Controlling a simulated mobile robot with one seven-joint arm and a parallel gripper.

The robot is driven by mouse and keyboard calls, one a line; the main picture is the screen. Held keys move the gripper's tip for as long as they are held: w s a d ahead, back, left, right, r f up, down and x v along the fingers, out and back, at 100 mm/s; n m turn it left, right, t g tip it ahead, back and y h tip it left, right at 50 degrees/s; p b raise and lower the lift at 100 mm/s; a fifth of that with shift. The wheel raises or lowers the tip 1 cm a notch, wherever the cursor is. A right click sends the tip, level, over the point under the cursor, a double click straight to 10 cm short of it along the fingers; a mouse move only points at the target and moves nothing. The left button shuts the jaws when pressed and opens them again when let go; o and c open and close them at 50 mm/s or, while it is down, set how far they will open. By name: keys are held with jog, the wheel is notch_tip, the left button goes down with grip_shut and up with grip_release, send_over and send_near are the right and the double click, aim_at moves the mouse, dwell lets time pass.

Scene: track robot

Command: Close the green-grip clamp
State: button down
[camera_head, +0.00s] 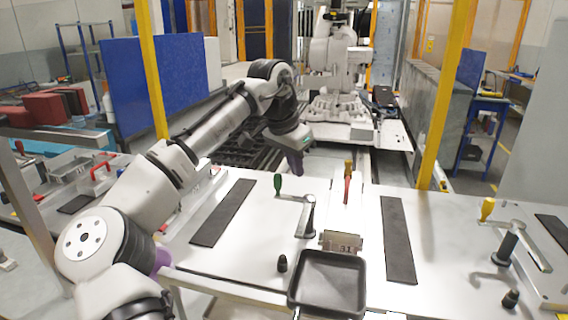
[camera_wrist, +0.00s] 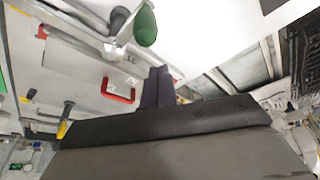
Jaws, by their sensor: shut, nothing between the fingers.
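The green-grip clamp (camera_head: 308,218) stands on the white table. Its green grip (camera_head: 278,184) points up at the left end of a metal lever that runs right to the clamp's post. In the wrist view the green grip (camera_wrist: 145,24) and part of the lever show at the top, beyond my fingers. My gripper (camera_head: 297,170) hangs over the table's far edge, just right of and behind the green grip in the head view. Its dark fingers (camera_wrist: 158,86) are together with nothing between them. They look apart from the grip; the exact distance is unclear.
A red and orange handle (camera_head: 347,185) stands right of the clamp. A black tray (camera_head: 328,284) sits in front. Dark strips (camera_head: 222,212) lie on the table. A yellow-grip clamp (camera_head: 508,240) stands at the right. A yellow post (camera_head: 447,90) rises behind the table.

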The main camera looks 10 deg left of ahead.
jog(key=shift+s+a+r+p, duration=0.1)
jog(key=shift+s+a+p, duration=0.1)
jog(key=shift+s+a, duration=0.4)
jog(key=shift+s+a+r+p, duration=0.15)
jog(key=shift+s+a, duration=0.2)
jog(key=shift+s, duration=0.45)
